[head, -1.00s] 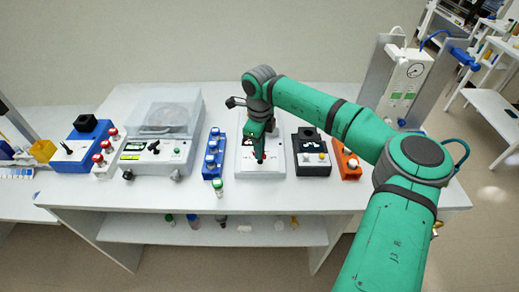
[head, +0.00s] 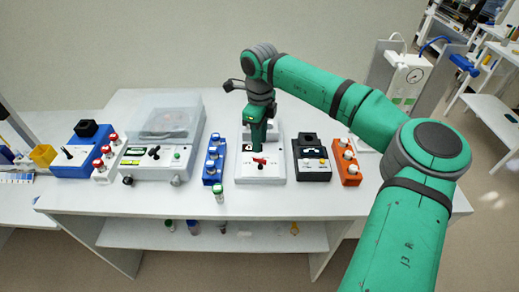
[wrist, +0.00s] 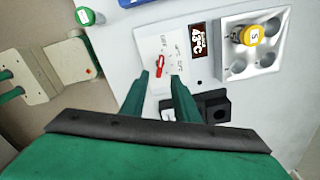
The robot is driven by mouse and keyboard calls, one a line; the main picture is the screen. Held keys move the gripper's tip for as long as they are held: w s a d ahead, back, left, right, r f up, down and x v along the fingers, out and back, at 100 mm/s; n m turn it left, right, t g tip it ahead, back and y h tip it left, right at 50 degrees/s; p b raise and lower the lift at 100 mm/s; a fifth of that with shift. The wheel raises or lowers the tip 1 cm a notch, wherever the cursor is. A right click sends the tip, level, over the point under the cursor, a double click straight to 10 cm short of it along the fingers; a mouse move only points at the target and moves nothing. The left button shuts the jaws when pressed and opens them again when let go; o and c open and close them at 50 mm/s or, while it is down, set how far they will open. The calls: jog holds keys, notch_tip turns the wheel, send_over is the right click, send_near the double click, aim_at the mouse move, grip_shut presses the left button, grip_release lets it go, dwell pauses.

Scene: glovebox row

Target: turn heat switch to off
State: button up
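The heat switch is a small red lever (wrist: 158,66) on the white front panel of a heater block unit (head: 247,173); it also shows in the head view (head: 260,160). Small labels stand around the lever, too small to read surely, so I cannot tell which one it points to. My gripper (wrist: 159,76) is open and empty, with its two green fingers apart. Its tips are close to the lever but appear clear of it. In the head view my gripper (head: 253,145) is just behind and above the lever.
The unit's display (wrist: 200,40) reads 43°C. A yellow-capped vial (wrist: 250,34) sits in its metal block. A blue rack with vials (head: 213,160) stands left, a black device (head: 311,160) right, then an orange rack (head: 346,175). Bench space in front is narrow but mostly clear.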

jog(key=shift+r, duration=1.75)
